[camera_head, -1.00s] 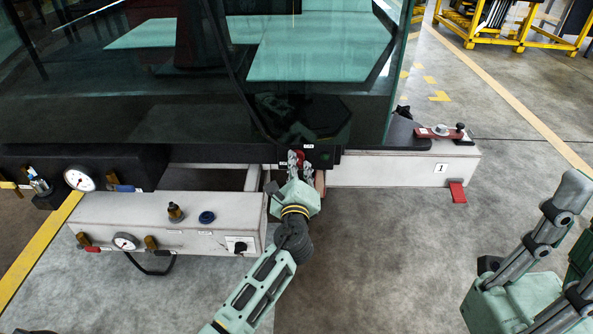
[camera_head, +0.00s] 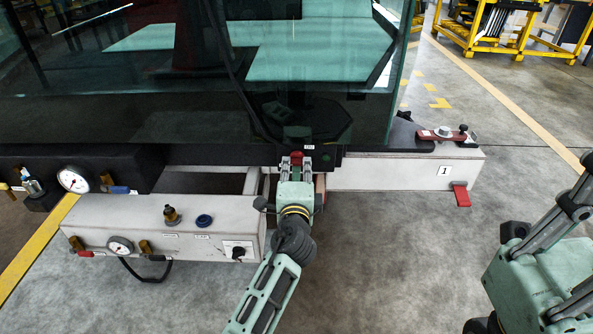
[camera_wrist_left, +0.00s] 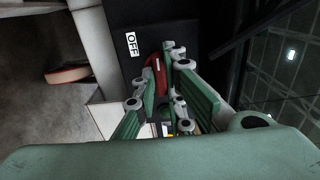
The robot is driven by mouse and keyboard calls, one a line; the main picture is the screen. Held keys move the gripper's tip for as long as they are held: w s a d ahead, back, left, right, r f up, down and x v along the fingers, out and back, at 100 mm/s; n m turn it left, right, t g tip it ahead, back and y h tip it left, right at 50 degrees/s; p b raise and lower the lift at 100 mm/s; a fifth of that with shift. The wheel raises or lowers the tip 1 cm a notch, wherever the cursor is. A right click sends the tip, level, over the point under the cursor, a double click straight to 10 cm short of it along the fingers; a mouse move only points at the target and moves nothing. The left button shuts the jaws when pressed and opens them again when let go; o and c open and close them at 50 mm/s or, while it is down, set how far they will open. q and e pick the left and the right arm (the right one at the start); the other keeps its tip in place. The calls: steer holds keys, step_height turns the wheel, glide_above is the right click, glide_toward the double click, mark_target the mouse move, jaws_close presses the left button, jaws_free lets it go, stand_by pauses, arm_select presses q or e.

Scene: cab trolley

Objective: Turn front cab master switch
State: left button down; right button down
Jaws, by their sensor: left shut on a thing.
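The front cab master switch is a red knob (camera_head: 297,157) on the dark panel under the cab glass. It also shows in the left wrist view as a red grip (camera_wrist_left: 153,76) beside a white OFF label (camera_wrist_left: 131,44). My left gripper (camera_head: 296,164) reaches it from the front, its fingers at either side of the knob. In the left wrist view my left gripper (camera_wrist_left: 167,77) is shut on the knob, and its fingers hide part of it. My right gripper (camera_head: 545,262) is partly in view at the right edge; its fingertips are cut off.
A pale control box (camera_head: 170,225) with gauges and knobs stands left of my left arm. A white beam (camera_head: 400,172) marked 1 carries a red lever (camera_head: 440,134) and a red pedal (camera_head: 461,195). The cab glass rises just behind the switch. The floor between my arms is clear.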

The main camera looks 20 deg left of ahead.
arm_select(q)
steer(key=shift+f, duration=0.1)
stand_by(0.4)
steer(key=c, duration=1.8)
jaws_free()
steer(key=v, duration=1.2)
